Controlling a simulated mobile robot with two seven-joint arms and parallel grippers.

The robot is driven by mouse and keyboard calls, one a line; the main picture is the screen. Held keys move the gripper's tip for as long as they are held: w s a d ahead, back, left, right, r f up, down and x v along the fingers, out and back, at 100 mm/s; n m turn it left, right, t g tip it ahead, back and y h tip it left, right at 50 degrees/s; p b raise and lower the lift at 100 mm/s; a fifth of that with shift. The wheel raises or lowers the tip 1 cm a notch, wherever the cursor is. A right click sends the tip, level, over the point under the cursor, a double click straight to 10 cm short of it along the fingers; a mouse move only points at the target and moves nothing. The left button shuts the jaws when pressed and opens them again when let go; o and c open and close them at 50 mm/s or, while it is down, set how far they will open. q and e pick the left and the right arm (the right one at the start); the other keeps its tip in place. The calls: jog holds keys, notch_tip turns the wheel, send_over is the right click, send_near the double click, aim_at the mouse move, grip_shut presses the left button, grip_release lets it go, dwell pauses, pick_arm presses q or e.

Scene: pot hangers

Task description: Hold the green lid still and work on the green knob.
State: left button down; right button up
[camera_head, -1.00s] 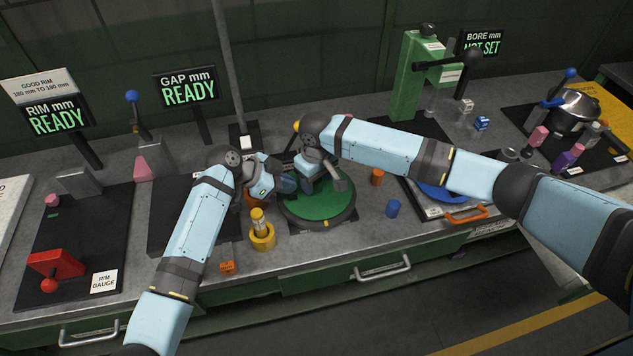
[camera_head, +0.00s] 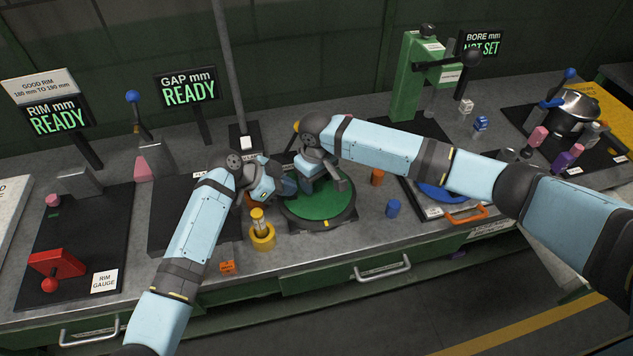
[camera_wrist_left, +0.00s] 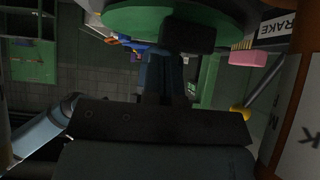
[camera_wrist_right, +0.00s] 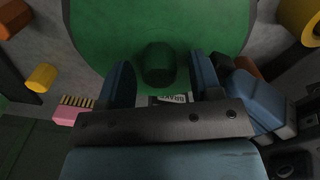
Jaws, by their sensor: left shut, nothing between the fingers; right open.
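The green lid (camera_head: 322,205) lies flat on a round dark stand in the middle of the bench. The green knob (camera_wrist_right: 158,62) shows on the lid in the right wrist view; in the head view my right gripper hides it. My right gripper (camera_wrist_right: 160,80) is open over the lid, its two blue fingers apart on either side of the knob; contact cannot be told. My left gripper (camera_head: 288,187) is shut and empty at the lid's left edge. The lid (camera_wrist_left: 145,18) also shows at the top of the left wrist view, but touch there is unclear.
A yellow cup (camera_head: 262,238) holding a yellow piece stands just left of the lid. A blue cylinder (camera_head: 393,208) and an orange one (camera_head: 377,177) stand to its right. A blue disc (camera_head: 440,192) lies under my right arm. The bench front by the orange block (camera_head: 227,267) is mostly clear.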

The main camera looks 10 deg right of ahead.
jog(key=m, duration=0.5)
jog(key=shift+s+f+m, duration=0.1)
jog(key=shift+f+m, duration=0.05)
jog(key=shift+m, duration=0.15)
jog(key=m, duration=0.3)
jog(key=shift+a, duration=0.1)
jog(key=m, duration=0.3)
jog(key=shift+m, duration=0.3)
jog(key=shift+c, duration=0.2)
